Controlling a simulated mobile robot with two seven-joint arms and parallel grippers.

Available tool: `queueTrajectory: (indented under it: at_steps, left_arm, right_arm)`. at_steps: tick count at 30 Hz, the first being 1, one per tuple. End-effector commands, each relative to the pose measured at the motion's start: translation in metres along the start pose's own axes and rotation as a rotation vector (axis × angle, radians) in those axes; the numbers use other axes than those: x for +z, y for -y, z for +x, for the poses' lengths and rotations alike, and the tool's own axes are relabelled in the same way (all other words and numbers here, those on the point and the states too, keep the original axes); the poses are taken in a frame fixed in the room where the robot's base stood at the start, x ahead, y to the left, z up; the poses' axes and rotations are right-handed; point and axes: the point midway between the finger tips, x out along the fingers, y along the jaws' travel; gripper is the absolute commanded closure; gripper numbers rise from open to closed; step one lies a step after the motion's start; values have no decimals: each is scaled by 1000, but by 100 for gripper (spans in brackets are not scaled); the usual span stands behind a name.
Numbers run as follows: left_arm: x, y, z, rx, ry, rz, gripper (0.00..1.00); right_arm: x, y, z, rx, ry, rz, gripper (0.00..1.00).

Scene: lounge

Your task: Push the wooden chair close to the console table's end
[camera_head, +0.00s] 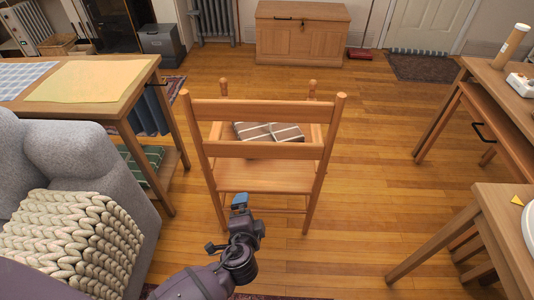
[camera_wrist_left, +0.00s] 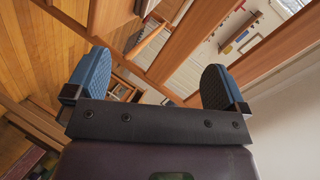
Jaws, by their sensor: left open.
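The wooden chair (camera_head: 262,112) stands upright mid-floor with its slatted back towards me. A dark striped cushion or cloth shows behind the back's lower slat. My left gripper (camera_head: 239,203) is on the near side of the chair, low by the seat's rear edge. In the left wrist view the gripper (camera_wrist_left: 154,86) is open, its blue fingertips wide apart, with chair bars beyond. I cannot tell whether it touches the chair. A wooden table (camera_head: 118,72) with cloths and a lower shelf is left of the chair; I cannot tell whether it is the console table. My right gripper is out of view.
A grey sofa (camera_head: 75,150) with a knitted throw (camera_head: 75,240) is at the near left. Wooden desks (camera_head: 470,70) (camera_head: 490,205) stand on the right. A wooden chest (camera_head: 300,35) is at the back wall. The floor (camera_head: 370,150) right of the chair is clear.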

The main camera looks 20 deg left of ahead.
Motion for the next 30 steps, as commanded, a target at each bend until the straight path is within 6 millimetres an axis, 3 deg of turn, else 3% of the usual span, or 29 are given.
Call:
queueTrajectory:
  at_steps: [1, 4, 12, 20, 30]
  left_arm:
    - [-8, -14, 13, -31, -2, 58, 0]
    - [-32, -11, 31, -136, -14, 155, 0]
    - [-77, 2, 53, -342, -41, 293, 0]
    - [-88, 14, 68, -384, -47, 312, 0]
    - [-93, 36, 128, -381, -45, 312, 0]
  right_arm:
    - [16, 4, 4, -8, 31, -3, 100]
    - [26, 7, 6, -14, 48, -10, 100]
    - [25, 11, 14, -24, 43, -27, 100]
    - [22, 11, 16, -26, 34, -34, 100]
    - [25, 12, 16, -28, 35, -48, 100]
